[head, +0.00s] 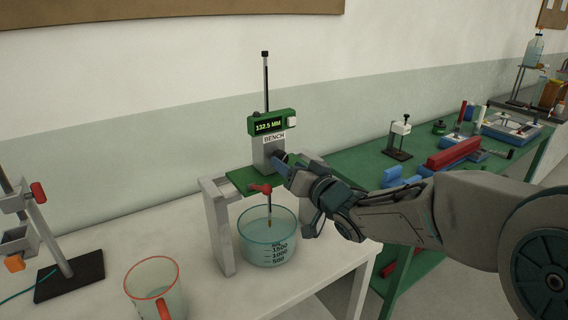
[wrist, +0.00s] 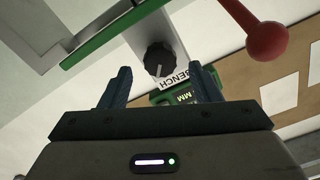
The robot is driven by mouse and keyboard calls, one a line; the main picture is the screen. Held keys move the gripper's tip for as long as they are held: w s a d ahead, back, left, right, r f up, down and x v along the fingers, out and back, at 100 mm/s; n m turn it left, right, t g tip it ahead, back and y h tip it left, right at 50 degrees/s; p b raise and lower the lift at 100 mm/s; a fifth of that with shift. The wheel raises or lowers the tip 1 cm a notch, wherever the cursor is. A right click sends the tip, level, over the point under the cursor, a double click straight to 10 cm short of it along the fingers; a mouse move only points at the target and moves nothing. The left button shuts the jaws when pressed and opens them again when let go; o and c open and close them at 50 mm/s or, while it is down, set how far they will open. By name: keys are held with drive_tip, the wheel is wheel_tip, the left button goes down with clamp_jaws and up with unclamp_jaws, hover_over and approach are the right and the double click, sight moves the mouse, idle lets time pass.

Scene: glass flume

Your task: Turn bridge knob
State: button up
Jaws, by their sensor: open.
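The bridge knob (wrist: 160,60) is a black ridged knob with a pale pointer mark. It sits on the face of a grey block labelled BENCH, part of a green-headed gauge (head: 271,122) reading about 132.5 MM. My gripper (wrist: 163,84) is open, with its two blue fingers either side of the line to the knob and nothing held between them. In the head view my gripper (head: 284,168) is close in front of the block and hides most of the knob. I cannot tell whether a finger touches it.
A grey bridge stand (head: 217,228) with a green top spans a glass beaker (head: 267,245). A red ball-ended lever (head: 260,189) sticks out close to my gripper; it also shows in the wrist view (wrist: 267,41). A red-rimmed jug (head: 155,286) stands at front left.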

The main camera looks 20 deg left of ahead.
drive_tip(key=v, duration=1)
idle(1.0)
